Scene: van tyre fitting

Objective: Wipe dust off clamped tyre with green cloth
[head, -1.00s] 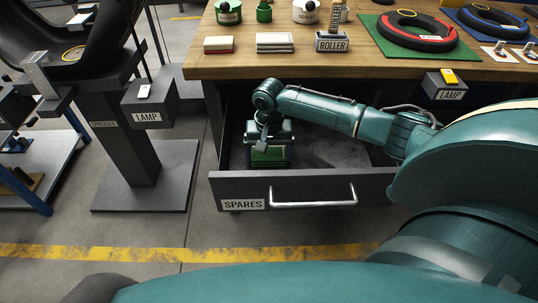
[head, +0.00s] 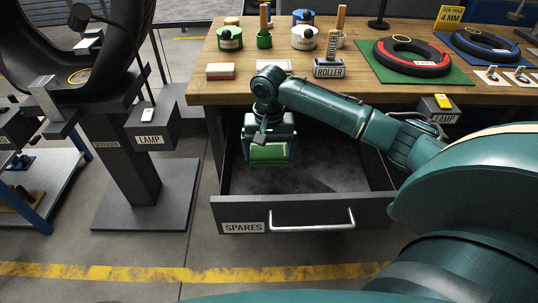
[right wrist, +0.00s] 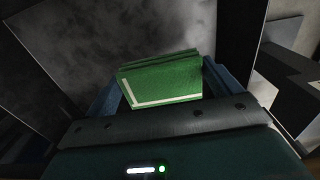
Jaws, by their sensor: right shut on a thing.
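The folded green cloth (head: 269,153) is held by my right gripper (head: 268,150) over the left part of the open spares drawer. In the right wrist view the cloth (right wrist: 162,82) sits between the two blue fingers, with a pale L-shaped stripe on its face. The gripper is shut on it. A black tyre (head: 93,92) stands in the clamp of the spreader stand (head: 125,170) at the left, apart from the cloth. Dust on it cannot be made out. My left gripper is not in view.
The drawer (head: 300,213) stands open below the wooden workbench (head: 300,84). Cans, a roller block (head: 328,69) and a tyre on a green mat (head: 455,75) are on the bench. Lamp boxes (head: 150,127) flank the drawer. Floor between drawer and stand is clear.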

